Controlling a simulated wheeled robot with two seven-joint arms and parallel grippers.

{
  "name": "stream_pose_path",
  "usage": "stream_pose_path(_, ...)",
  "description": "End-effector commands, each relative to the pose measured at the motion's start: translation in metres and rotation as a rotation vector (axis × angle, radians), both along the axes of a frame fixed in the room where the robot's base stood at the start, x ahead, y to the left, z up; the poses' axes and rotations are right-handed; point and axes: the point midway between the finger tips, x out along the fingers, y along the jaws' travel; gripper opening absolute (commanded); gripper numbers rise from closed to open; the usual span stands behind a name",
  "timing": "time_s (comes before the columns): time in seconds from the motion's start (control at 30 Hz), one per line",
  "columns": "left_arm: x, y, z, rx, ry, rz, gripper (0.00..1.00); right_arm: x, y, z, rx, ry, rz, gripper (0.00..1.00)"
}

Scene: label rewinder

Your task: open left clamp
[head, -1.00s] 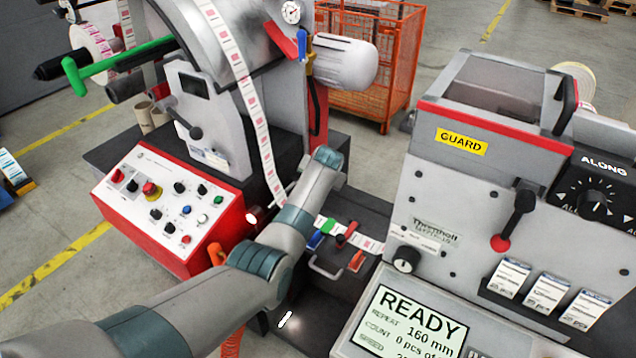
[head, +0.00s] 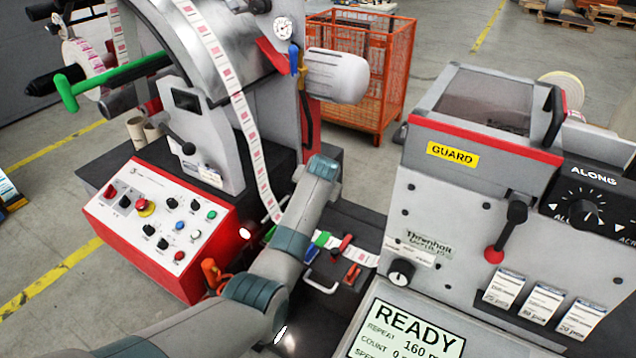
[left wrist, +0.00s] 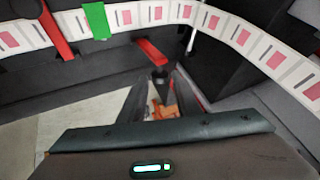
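The label web (head: 330,246) crosses a dark splice table between the two machines. On it are a blue part (head: 310,250), a green part (head: 322,238) and two red clamp levers, one upper (head: 346,243) and one lower (head: 352,273). I cannot tell which is the left clamp. In the left wrist view, a red lever (left wrist: 152,52) lies just beyond my left gripper (left wrist: 160,85), whose two dark fingers stand apart around its black lower part. Contact is unclear. Another red lever (left wrist: 55,32) and a green part (left wrist: 97,20) lie farther left. My right gripper is out of view.
A red control box (head: 160,225) stands left of my arm. A pale handle (head: 320,282) sits before the clamps. The grey machine with the READY screen (head: 410,330) is at right.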

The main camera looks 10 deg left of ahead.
Motion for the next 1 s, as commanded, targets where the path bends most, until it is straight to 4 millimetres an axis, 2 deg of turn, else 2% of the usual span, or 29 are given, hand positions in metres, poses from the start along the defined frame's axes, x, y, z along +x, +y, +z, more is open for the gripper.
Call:
stream_pose_path(0.73, -0.063, -0.026, 0.091, -0.002, -0.003, -0.002, 0.30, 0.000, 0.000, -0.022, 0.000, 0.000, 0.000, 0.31)
stream_pose_path(1.0, -0.074, -0.029, 0.108, -0.001, -0.002, -0.002, 0.30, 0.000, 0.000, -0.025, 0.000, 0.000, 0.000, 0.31)
